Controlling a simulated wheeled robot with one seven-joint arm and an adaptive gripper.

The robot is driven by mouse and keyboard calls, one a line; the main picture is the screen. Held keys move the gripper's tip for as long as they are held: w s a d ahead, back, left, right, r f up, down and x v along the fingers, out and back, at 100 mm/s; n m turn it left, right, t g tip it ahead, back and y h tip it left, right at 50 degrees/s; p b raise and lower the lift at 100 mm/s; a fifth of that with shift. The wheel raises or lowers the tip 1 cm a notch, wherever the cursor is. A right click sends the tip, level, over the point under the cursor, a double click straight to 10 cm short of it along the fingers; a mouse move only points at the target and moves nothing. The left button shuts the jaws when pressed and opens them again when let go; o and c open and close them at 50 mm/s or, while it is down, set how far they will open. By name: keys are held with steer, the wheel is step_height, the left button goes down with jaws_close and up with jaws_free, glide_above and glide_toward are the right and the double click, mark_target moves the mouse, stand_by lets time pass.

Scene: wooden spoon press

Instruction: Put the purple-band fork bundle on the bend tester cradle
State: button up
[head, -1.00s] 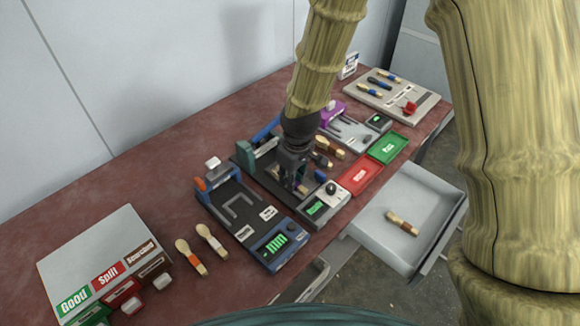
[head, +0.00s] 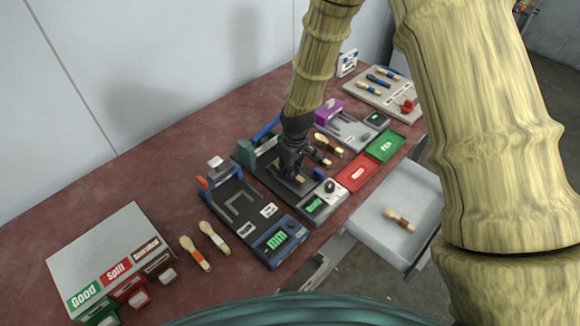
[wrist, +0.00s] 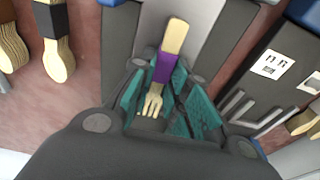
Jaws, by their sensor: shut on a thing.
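My gripper (head: 293,172) is low over the middle device (head: 263,181), which has a dark base, a teal block and a blue bar. In the wrist view my gripper (wrist: 160,100) is shut on the purple-band fork bundle (wrist: 165,68), between its teal pads. The pale handle points away from the palm and the tines point toward it. In the head view the bundle is mostly hidden by the fingers. I cannot tell from the labels which device is the bend tester, or whether the bundle touches the surface below.
Left is a device with a U-shaped bracket (head: 240,203); right is a purple-topped device (head: 330,112). A red tray (head: 357,174) and green tray (head: 386,146) lie in front. Other bundles (head: 328,145) lie close by. A sorting box (head: 105,250) stands left. A drawer (head: 375,225) hangs open.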

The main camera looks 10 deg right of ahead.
steer(key=shift+f, duration=0.1)
steer(key=o, duration=0.8)
steer(key=shift+o, duration=0.2)
step_height(320, 180, up, 12)
steer(key=s+b, duration=0.1)
steer(key=b, duration=0.2)
steer(key=shift+d, duration=0.4)
steer(key=shift+s, duration=0.1)
